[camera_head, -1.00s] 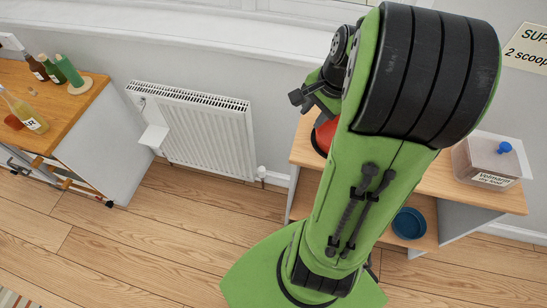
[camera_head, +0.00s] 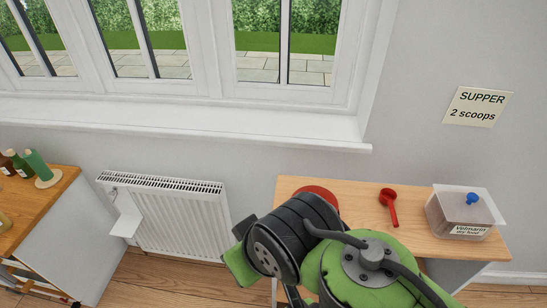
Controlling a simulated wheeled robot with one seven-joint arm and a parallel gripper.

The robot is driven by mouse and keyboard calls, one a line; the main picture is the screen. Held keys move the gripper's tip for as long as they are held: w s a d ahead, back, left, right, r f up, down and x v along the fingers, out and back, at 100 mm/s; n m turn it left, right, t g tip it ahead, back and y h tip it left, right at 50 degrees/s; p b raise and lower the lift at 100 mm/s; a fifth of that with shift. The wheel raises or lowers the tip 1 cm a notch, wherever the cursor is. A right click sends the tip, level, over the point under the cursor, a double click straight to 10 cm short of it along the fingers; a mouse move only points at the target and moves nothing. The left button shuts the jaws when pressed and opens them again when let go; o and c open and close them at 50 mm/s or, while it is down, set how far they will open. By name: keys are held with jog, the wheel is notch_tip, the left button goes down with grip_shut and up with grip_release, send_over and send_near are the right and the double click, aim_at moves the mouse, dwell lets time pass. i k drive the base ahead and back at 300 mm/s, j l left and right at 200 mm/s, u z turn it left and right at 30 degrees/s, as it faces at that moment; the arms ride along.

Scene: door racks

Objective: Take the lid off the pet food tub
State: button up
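The pet food tub (camera_head: 458,222) is a clear box labelled "Velmarin dry food", with brown food showing inside. It stands at the right end of a wooden-topped unit. Its flat pale lid (camera_head: 452,200) lies on top, with a blue knob (camera_head: 472,198) on it. My green and black arm rises from the bottom middle, left of the tub and apart from it. My gripper's fingers do not show; the arm's own links hide that region or it lies out of frame.
A red scoop (camera_head: 391,207) lies left of the tub on the wooden top (camera_head: 358,192). A round red thing (camera_head: 318,192) is partly hidden behind my arm. A "SUPPER 2 scoops" note (camera_head: 478,107) hangs above. A radiator (camera_head: 170,215) and a bottle-topped counter (camera_head: 50,190) are left.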

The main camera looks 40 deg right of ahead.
aim_at(467, 204)
jog(key=z, duration=3.1)
